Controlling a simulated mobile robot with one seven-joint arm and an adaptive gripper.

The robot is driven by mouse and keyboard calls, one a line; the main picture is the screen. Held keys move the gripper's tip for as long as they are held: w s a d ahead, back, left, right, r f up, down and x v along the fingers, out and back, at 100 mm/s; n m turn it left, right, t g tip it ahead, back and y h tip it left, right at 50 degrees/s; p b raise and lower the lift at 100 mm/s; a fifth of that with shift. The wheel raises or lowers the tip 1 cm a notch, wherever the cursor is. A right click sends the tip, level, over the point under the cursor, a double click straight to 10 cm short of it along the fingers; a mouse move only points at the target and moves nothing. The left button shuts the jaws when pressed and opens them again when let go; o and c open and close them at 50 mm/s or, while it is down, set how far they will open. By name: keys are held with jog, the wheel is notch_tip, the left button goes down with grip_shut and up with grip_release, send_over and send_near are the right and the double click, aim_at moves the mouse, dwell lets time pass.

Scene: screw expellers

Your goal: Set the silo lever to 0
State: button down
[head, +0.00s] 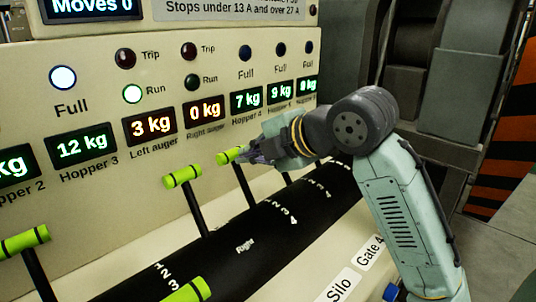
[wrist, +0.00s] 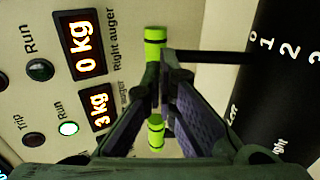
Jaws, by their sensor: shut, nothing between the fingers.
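Several levers with black rods and lime-green handles rise from a black curved drum; in the head view one handle (head: 182,177) stands left of my gripper, and another handle (head: 230,155) is right at its fingertips. My gripper (head: 245,156) is shut and empty. In the wrist view its fingertips (wrist: 163,65) are close beside one green handle (wrist: 155,45); contact cannot be told. A second green handle (wrist: 155,132) shows between the fingers, farther off. A white Silo label (head: 340,287) is at the lower right; which lever belongs to it is unclear.
A cream panel with kg displays (head: 83,144) and lamps stands behind the levers. More green handles (head: 25,241) (head: 185,290) are at the lower left and bottom. A Gate 4 label (head: 371,250) is beside the Silo label. Dark machinery stands at the right.

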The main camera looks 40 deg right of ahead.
aim_at(235, 155)
jog(key=shift+x, duration=1)
jog(key=shift+w+a+g+p, duration=0.15)
jog(key=shift+w+g+p, duration=0.25)
jog(key=shift+w, duration=0.25)
jog(key=shift+w+f, duration=0.3)
jog(key=shift+g, duration=0.3)
jog(key=shift+r, duration=0.1)
